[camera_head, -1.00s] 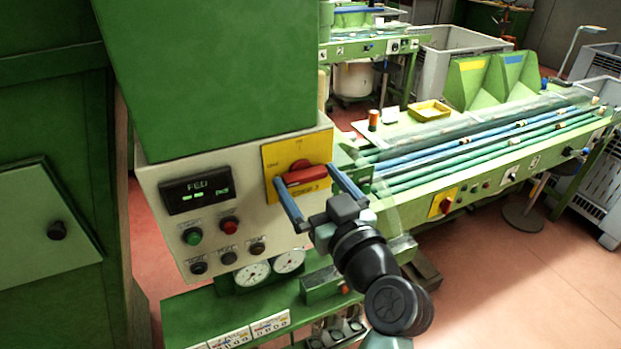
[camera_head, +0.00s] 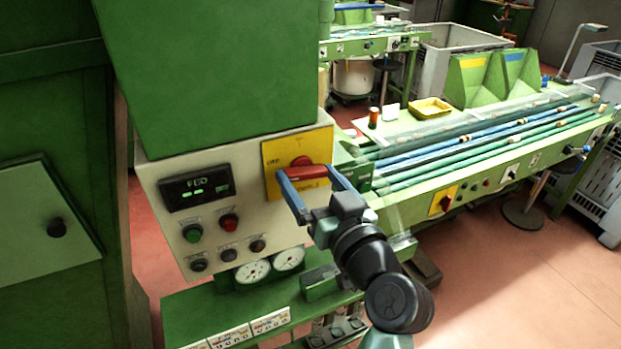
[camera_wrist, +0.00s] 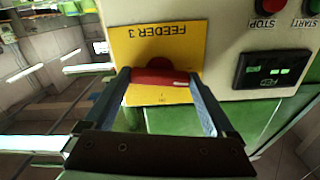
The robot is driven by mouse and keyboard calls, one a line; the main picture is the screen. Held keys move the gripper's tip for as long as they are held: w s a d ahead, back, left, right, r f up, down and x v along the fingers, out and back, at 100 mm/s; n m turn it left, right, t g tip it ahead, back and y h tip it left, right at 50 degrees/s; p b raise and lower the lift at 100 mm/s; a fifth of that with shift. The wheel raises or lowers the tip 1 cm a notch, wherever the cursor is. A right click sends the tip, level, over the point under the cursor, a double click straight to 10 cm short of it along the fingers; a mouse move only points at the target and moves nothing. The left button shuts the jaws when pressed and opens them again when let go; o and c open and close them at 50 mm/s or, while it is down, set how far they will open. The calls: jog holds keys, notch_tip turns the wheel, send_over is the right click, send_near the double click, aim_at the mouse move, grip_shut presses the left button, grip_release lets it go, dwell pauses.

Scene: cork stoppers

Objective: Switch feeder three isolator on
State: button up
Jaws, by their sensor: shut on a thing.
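The feeder three isolator is a red rotary handle (camera_head: 308,173) on a yellow plate (camera_head: 271,152) on the grey control panel. In the wrist view the plate (camera_wrist: 133,48) reads "FEEDER 3" upside down. The handle (camera_wrist: 153,79) lies crosswise there, with a white mark near its right end. In the head view the handle lies nearly level, and small lettering that looks like "OFF" is left of it. My gripper (camera_head: 306,172) has its blue fingers at the handle's two ends, shut on it. The fingers hide those ends in part.
The panel also carries a display (camera_head: 197,188), a green button (camera_head: 192,233), a red button (camera_head: 229,223) and several dark knobs. Two dials (camera_head: 253,271) sit below. A green overhang (camera_head: 215,75) stands above the panel. A long green machine bed (camera_head: 480,150) extends to the right.

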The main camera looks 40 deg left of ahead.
jog(key=m, duration=0.4)
jog(key=shift+p, duration=0.3)
jog(key=m+p, duration=0.1)
jog(key=m, duration=0.3)
jog(key=shift+r, duration=0.1)
jog(key=m+p, duration=0.2)
jog(key=m, duration=0.2)
jog(key=shift+m, duration=0.3)
jog(key=shift+m+p, duration=1.15)
jog(key=shift+m, duration=0.75)
jog(key=o, duration=1.1)
jog(key=shift+c, duration=0.2)
